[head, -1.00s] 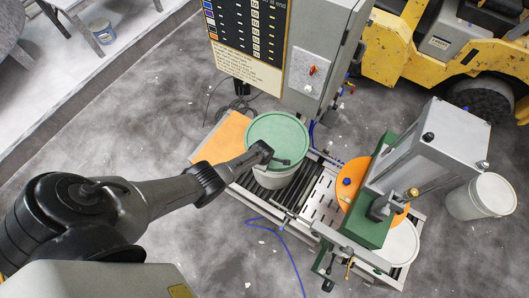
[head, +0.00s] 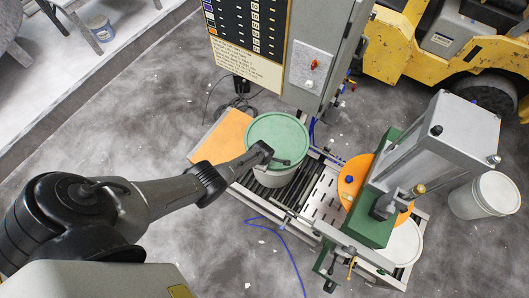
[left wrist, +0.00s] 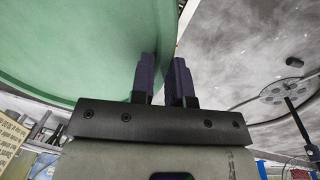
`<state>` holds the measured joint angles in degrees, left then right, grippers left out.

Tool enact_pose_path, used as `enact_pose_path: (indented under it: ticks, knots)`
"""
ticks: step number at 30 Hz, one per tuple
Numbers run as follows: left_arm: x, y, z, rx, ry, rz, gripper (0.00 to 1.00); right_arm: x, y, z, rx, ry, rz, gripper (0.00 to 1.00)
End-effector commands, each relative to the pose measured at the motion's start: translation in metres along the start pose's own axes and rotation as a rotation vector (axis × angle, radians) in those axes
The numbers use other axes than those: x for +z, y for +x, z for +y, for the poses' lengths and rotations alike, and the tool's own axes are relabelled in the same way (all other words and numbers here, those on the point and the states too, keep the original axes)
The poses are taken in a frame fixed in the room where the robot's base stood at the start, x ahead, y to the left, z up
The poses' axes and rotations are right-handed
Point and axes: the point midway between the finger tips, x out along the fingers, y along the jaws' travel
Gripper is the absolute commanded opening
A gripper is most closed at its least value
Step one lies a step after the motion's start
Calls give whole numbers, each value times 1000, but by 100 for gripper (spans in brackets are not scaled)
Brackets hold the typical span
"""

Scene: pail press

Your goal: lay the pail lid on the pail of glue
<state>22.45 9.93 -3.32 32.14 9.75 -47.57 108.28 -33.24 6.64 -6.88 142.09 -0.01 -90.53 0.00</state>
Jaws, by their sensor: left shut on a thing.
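The pail lid (head: 277,136) is a green disc over the mouth of a white pail (head: 272,179), the pail of glue, on the roller conveyor. The lid looks about level and hides the pail's mouth. I cannot tell whether it touches the rim or hangs just above it. My left gripper (head: 273,157) is shut on the lid's near edge. In the left wrist view the green lid (left wrist: 75,45) fills the upper left, with my left gripper's two dark fingers (left wrist: 163,82) at its edge. My right gripper is not in view.
A press (head: 425,150) with a green frame and orange disc (head: 352,178) stands right of the pail. A white round thing (head: 403,243) is under it. Another white pail (head: 485,196) stands on the floor at right. An orange board (head: 222,138) lies left; a control cabinet (head: 312,62) stands behind.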

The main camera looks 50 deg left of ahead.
Motion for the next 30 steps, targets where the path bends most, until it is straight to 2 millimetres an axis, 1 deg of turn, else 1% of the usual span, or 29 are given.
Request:
enact_pose_path:
  ticks: [5,8,9,17,18,22,23,27,28,30]
  knots:
    - [0,7,0,1,1,0,0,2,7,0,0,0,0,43]
    - [0,5,0,2,1,0,0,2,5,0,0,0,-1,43]
    - [0,5,0,2,0,0,19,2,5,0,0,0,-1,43]
    - [0,5,0,1,0,0,44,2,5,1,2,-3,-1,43]
    - [0,6,0,1,0,0,46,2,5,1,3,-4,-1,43]
    - [0,6,-1,0,0,0,46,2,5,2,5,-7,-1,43]
    - [0,6,-1,-1,0,0,47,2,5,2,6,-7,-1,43]
    - [0,6,-1,-1,0,0,61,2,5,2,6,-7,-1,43]
    - [0,6,-1,-1,0,0,63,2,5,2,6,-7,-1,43]
    - [0,6,-1,-1,0,0,63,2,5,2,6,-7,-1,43]
